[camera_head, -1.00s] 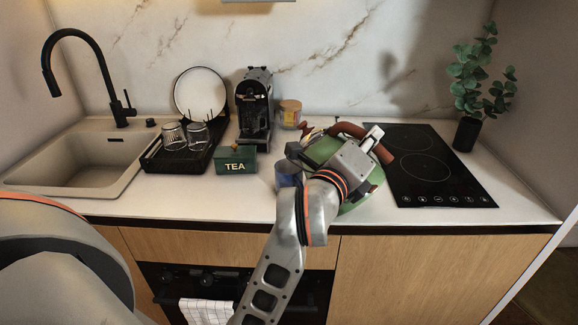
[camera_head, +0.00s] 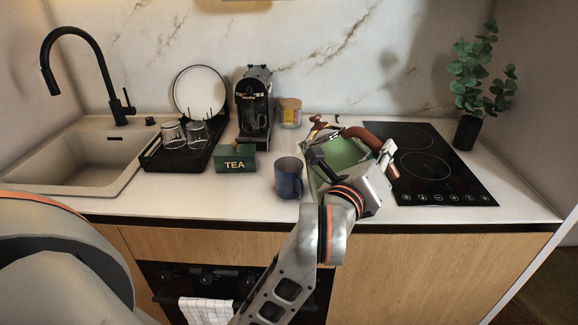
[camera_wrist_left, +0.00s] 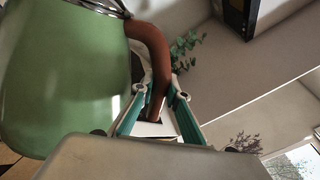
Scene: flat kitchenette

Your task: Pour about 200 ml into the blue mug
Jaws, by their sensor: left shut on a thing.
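A green kettle (camera_head: 338,158) with a brown handle (camera_head: 362,136) is over the counter, just right of the blue mug (camera_head: 289,180). My left gripper (camera_head: 386,158) is shut on the kettle's handle. In the left wrist view the handle (camera_wrist_left: 152,55) runs between the fingers (camera_wrist_left: 158,103), and the kettle body (camera_wrist_left: 62,75) fills the left side. The mug stands upright on the counter, apart from the gripper. Its contents cannot be made out. My wrist hides the kettle's lower part. My right gripper is out of view.
A green tea box (camera_head: 236,160) stands left of the mug. Behind are a coffee machine (camera_head: 254,105), a jar (camera_head: 290,112) and a dish rack (camera_head: 180,155) with glasses. A black hob (camera_head: 430,170) lies to the right. The counter front left of the mug is clear.

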